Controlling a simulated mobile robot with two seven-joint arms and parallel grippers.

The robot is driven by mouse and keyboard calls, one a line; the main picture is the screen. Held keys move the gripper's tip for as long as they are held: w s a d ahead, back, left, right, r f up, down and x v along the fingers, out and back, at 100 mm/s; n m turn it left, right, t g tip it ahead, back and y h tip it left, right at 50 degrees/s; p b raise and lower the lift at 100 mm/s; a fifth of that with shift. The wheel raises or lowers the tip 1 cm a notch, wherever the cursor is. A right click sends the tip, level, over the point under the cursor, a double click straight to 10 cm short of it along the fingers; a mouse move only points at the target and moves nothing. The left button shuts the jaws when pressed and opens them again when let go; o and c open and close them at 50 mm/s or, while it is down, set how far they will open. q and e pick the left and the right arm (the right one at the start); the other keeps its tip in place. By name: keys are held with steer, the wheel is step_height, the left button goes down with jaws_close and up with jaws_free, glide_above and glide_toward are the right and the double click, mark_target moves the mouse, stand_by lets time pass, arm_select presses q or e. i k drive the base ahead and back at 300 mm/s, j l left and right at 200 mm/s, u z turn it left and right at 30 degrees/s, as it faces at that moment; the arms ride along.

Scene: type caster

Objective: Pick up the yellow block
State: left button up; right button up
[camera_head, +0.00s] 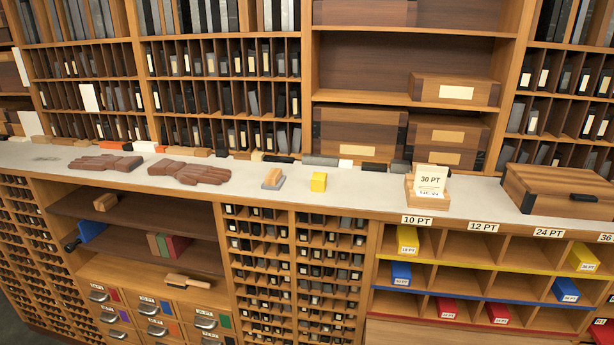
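A small yellow block (319,182) stands on the light grey counter (345,196), near the middle of the view. It stands apart from its neighbours, with bare counter around it. Other yellow blocks with white labels lie in the compartments below the counter: one under the 10 PT label (407,240) and one further right (582,258). Neither of my grippers shows in the head view.
A grey and tan block (272,179) lies left of the yellow block. Brown gloves (190,172) lie further left. A 30 PT card holder (427,186) and a wooden case (560,192) stand right. Several small blocks line the counter's back, before tall shelves.

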mark_target(319, 180)
steer(key=i+j, duration=0.15)
steer(key=j, duration=0.2)
steer(key=i+j+z, duration=0.1)
steer(key=j, duration=0.25)
steer(key=i+j, duration=0.2)
steer(key=j, duration=0.15)
steer(key=i+j+z, duration=0.1)
steer(key=j, duration=0.25)
steer(key=i+j, duration=0.15)
steer(key=j, duration=0.25)
steer(key=i+j+z, duration=0.15)
steer(key=j, duration=0.2)
